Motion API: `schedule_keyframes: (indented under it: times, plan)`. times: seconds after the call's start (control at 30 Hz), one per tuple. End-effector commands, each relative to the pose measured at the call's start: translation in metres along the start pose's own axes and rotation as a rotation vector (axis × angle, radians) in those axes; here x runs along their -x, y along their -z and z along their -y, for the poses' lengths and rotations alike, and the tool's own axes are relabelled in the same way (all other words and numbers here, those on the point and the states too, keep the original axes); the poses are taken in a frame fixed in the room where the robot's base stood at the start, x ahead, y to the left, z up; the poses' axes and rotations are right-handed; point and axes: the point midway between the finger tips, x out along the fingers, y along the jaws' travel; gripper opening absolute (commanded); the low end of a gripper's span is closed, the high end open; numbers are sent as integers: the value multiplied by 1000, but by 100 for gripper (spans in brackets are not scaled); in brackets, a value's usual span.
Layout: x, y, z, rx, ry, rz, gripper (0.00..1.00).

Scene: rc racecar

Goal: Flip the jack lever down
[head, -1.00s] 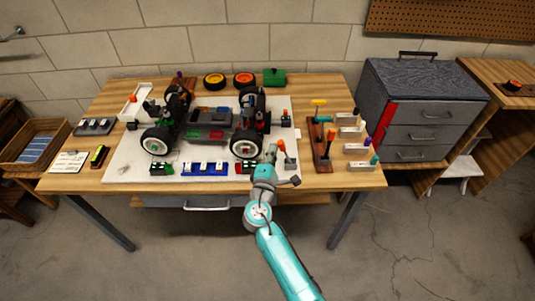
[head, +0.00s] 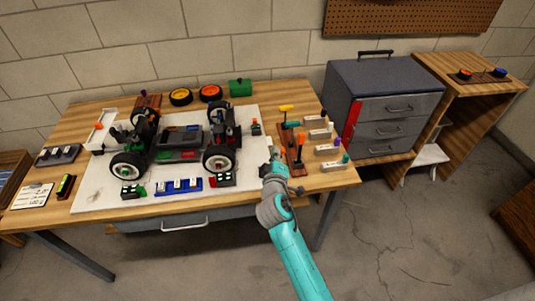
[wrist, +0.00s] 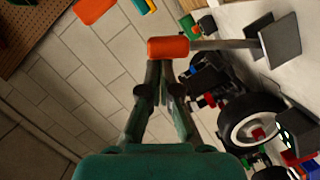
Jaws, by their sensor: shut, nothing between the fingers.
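In the wrist view the jack lever has an orange grip (wrist: 168,47) on a grey shaft. The shaft runs to a dark grey plate (wrist: 282,42) at the white mat, so the lever stands up from it. My gripper (wrist: 158,72) is shut and empty, its fingertips right at the orange grip; I cannot tell whether they touch. In the head view my gripper (head: 275,153) is over the front right of the table, beside the mat (head: 95,195). The lever cannot be made out there, likely hidden by my gripper.
The RC car (head: 180,143) stands on the mat to the left of my gripper. A wooden tool rack (head: 292,160) with upright coloured handles is close on the right. White holders (head: 328,150) stand beyond it. Small parts trays (head: 178,186) line the front.

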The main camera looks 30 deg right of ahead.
Motion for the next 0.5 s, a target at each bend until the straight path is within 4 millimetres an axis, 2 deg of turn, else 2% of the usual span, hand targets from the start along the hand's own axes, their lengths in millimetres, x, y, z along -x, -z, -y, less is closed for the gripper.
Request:
schedule_keyframes:
  times: [0.1,0.5]
  plan:
    - [-2,-9,-2,-64,15,2,0]
    - [-5,-21,-4,-54,14,2,0]
